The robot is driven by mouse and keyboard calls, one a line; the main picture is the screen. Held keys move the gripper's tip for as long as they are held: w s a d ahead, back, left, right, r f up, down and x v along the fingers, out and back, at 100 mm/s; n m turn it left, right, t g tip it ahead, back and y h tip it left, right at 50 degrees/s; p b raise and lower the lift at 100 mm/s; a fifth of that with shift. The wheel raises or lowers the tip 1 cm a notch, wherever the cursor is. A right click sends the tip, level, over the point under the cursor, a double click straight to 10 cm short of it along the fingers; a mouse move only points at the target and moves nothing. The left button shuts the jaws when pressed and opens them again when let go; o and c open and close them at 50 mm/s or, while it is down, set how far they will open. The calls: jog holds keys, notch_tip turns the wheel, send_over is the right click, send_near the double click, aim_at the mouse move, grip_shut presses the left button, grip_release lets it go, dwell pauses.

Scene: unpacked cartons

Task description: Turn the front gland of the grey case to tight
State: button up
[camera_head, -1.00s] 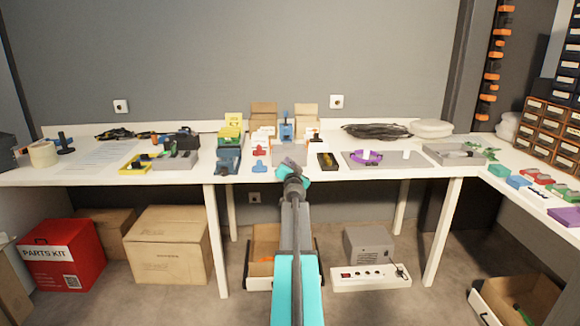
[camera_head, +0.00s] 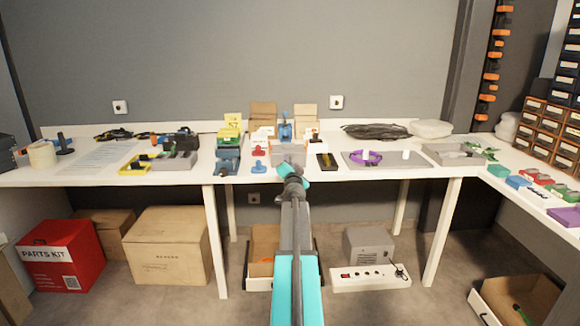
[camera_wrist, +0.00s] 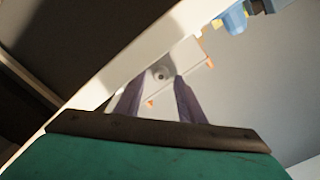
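The grey case (camera_head: 289,153) stands on the white workbench, behind the end of my arm in the head view. In the wrist view its pale front face (camera_wrist: 185,52) shows with small orange parts at its edges. The front gland (camera_wrist: 160,73) is a small round grey piece with a dark centre on that face. My gripper (camera_wrist: 159,82) points at the face, its two purplish fingers apart on either side of the gland. I cannot tell whether the fingers touch the gland. In the head view the fingertips are hidden by my arm.
The workbench (camera_head: 385,172) front edge runs close below my gripper. A blue fixture (camera_head: 285,131) stands behind the case. A grey tray (camera_head: 388,168) lies further right.

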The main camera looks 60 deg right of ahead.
jog(key=shift+a+f, duration=0.15)
jog(key=shift+f, duration=0.1)
jog(key=shift+a, duration=0.15)
